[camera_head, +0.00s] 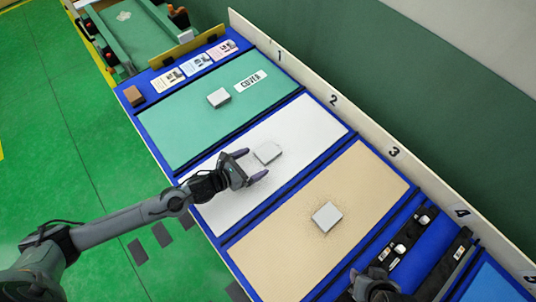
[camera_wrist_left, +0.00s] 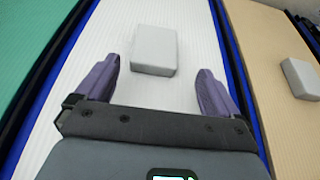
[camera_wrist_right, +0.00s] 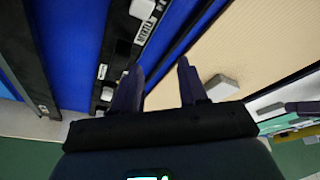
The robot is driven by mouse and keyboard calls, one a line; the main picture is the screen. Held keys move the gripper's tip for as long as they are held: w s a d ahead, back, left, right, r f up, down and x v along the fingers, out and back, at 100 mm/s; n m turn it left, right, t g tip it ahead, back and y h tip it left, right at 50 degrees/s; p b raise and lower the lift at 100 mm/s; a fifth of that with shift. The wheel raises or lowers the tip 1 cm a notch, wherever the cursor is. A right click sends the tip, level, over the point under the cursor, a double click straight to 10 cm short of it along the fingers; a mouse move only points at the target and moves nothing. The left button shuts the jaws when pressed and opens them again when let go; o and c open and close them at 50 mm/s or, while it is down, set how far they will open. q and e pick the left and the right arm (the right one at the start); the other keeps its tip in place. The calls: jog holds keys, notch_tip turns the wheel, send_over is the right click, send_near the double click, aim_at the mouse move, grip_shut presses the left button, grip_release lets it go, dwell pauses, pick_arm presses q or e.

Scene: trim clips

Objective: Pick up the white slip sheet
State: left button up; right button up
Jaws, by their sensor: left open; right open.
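The white slip sheet (camera_head: 305,122) lies flat in the second bay of the blue table, between the green and tan sheets. A small light-grey block (camera_head: 268,152) sits on it. My left gripper (camera_head: 252,165) is open over the white sheet, its fingertips short of the block. In the left wrist view the block (camera_wrist_left: 154,50) lies just ahead of and between the purple fingers (camera_wrist_left: 157,70), which hold nothing. My right gripper (camera_wrist_right: 161,70) is open and empty above the area beside the tan sheet's edge; only part of it shows at the bottom of the head view.
A green sheet (camera_head: 180,130) bears a grey block (camera_head: 218,97) and a "COVER" label. A tan sheet (camera_head: 350,190) bears another grey block (camera_head: 327,216). Black rails with small white parts (camera_head: 405,240) lie in bay 4. A cream numbered board (camera_head: 365,134) edges the far side.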

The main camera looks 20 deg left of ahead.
aim_at(268, 151)
pick_arm(q)
jog(key=w, duration=0.1)
jog(key=w+d, duration=0.1)
jog(key=w, duration=0.1)
jog(key=w+f, duration=0.1)
jog(key=shift+w+d, duration=0.35)
jog(key=shift+w+d+f, duration=0.1)
jog(key=shift+w+d, duration=0.1)
jog(key=c, duration=1.2)
